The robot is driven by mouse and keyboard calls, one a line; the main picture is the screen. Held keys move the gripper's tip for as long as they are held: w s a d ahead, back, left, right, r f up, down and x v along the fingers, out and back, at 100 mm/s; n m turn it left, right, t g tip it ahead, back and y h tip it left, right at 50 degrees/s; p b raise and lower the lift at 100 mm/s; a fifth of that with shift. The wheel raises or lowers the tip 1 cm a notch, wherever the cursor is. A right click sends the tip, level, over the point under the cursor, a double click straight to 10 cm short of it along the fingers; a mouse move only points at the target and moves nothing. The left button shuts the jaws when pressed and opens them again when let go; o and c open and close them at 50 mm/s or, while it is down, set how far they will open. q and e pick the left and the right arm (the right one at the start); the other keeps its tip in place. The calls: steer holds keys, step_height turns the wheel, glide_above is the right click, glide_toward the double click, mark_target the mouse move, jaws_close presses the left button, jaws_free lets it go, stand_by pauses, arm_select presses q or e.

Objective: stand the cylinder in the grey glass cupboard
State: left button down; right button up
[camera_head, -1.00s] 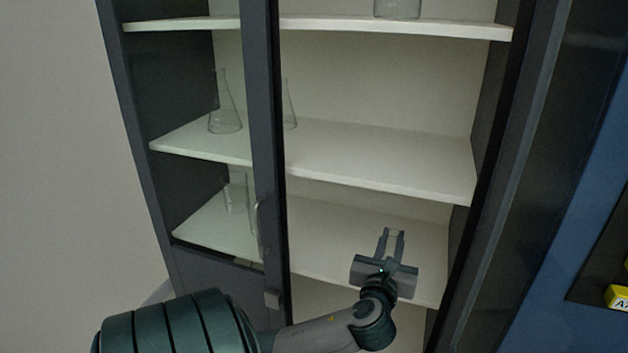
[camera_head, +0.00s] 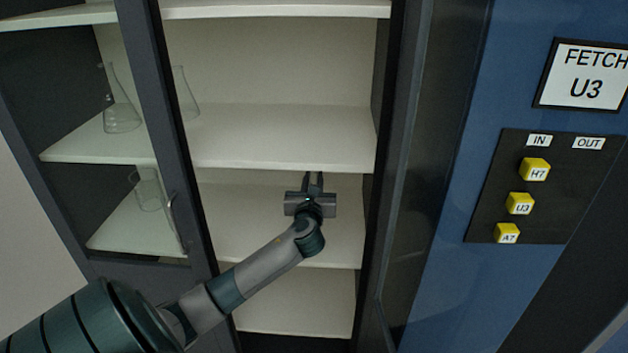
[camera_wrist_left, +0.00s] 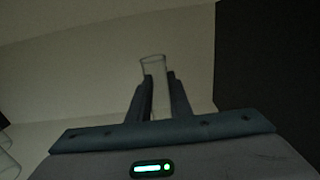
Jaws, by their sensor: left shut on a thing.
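The grey glass cupboard (camera_head: 168,120) stands open on its right side, with pale shelves inside. My left gripper (camera_head: 313,178) reaches in through the opening, above the shelf (camera_head: 240,233) below the middle one. It is shut on a clear glass cylinder (camera_wrist_left: 154,68), which stands up between the fingers (camera_wrist_left: 155,98) in the left wrist view. The cylinder can hardly be made out in the head view. Its lower end is hidden behind the gripper body, so I cannot tell whether it touches the shelf. My right gripper is not in view.
Conical flasks (camera_head: 120,112) stand on the middle shelf at the left, and a beaker (camera_head: 148,190) stands below, behind the door glass. The shelf around my left gripper looks clear. At the right, a blue wall carries a sign (camera_head: 583,78) and yellow labelled blocks (camera_head: 519,203).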

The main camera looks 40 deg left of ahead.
arm_select(q)
steer(key=shift+w+a, duration=0.45)
steer(key=shift+w, duration=0.1)
steer(key=f, duration=0.2)
steer(key=f+p, duration=0.1)
steer(key=shift+w+a+f, duration=0.25)
steer(key=shift+w+a, duration=0.05)
steer(key=shift+w, duration=0.05)
steer(key=shift+f, duration=0.15)
steer(key=c, duration=1.6)
jaws_free()
